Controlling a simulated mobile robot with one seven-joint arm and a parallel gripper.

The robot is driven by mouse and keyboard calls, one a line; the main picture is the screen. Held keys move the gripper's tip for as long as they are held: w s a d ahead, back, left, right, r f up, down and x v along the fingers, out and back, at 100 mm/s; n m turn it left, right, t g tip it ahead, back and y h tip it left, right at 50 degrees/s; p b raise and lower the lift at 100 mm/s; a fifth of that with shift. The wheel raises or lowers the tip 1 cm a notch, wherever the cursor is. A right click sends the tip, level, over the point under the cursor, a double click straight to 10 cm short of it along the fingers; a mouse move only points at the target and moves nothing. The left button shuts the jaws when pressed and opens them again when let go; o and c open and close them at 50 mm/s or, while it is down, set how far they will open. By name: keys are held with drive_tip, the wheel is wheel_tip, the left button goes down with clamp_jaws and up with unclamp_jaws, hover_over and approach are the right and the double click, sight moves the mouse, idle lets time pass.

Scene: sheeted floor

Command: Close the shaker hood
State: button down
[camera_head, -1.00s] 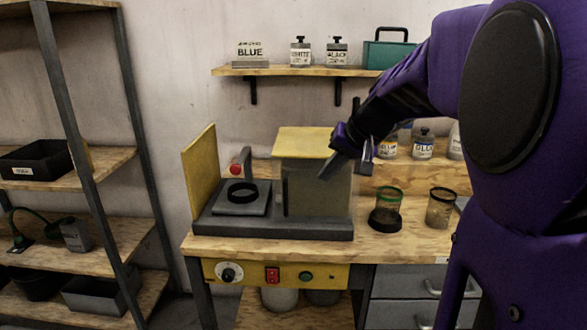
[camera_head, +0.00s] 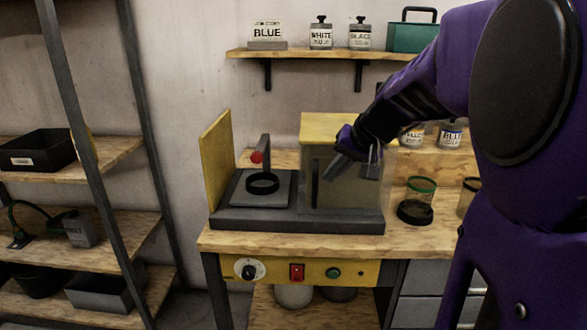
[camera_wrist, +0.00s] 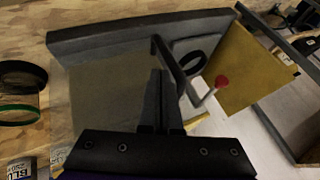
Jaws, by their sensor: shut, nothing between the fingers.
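The shaker hood (camera_head: 340,122) is a box with a yellow top and murky see-through walls. It stands over the right part of the dark shaker base (camera_head: 290,222); its wall also shows in the wrist view (camera_wrist: 110,90). The left part is uncovered, with a grey platform (camera_head: 245,202), a black ring (camera_head: 262,184) and a red-knobbed lever (camera_head: 257,157). A fixed yellow end panel (camera_head: 217,160) stands at the far left. My gripper (camera_head: 332,168) is shut and empty in front of the hood, near its left edge. I cannot tell whether it touches.
A green-rimmed jar (camera_head: 418,195) stands on the bench right of the base. Labelled bottles (camera_head: 452,135) stand behind it. A wall shelf (camera_head: 310,54) hangs above. A front panel carries a dial (camera_head: 249,270) and buttons. A shelving rack (camera_head: 80,165) stands at left.

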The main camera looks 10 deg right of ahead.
drive_tip(key=shift+w+a, duration=0.15)
drive_tip(key=shift+a, duration=0.1)
drive_tip(key=w+a+p, duration=0.3)
drive_tip(key=a, duration=0.7)
drive_tip(key=w+a+p, duration=0.2)
drive_tip(key=a+p, duration=0.1)
drive_tip(key=a, duration=0.7)
drive_tip(key=shift+w+a, duration=0.35)
drive_tip(key=shift+w, duration=0.05)
drive_tip(key=shift+r, duration=0.1)
